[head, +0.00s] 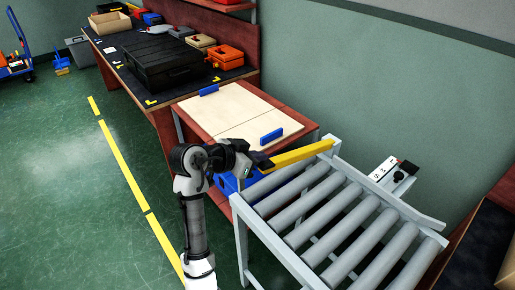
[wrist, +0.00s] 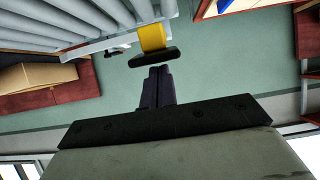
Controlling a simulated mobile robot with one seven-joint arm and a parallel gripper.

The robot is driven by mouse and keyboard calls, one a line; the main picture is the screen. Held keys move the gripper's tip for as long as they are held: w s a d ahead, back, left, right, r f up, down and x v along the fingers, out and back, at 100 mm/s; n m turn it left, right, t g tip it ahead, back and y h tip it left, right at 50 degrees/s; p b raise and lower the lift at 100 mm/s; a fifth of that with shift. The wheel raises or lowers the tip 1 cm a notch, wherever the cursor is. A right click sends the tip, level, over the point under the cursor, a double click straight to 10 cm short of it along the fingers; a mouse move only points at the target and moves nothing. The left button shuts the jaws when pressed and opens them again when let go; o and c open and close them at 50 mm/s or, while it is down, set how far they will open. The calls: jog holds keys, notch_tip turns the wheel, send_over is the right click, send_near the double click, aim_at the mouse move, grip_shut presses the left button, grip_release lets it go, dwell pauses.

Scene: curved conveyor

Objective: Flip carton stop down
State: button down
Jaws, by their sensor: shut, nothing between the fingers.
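My gripper (head: 264,163) is at the bar's left end. In the wrist view my shut, empty fingers (wrist: 160,70) point at the crosspiece, with their tips just short of it or touching it. I cannot tell which.
The conveyor's grey rollers (head: 330,215) stretch to the lower right. A white switch box (head: 382,169) stands on its far side. A cabinet with pale lids and blue handles (head: 232,111) stands close behind my gripper. A workbench with a black case (head: 163,64) lies beyond.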

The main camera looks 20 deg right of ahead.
dwell(0.3)
notch_tip(320, 180, down, 10)
jog(key=a+t+h+b, duration=0.1)
jog(key=a+h+b, duration=0.1)
jog(key=b, duration=0.9)
jog(key=shift+s+a+h+b, duration=0.15)
jog(key=shift+s+h+b, duration=0.2)
jog(key=shift+s+h, duration=0.15)
jog(key=shift+f, duration=0.2)
jog(key=shift+w, duration=0.1)
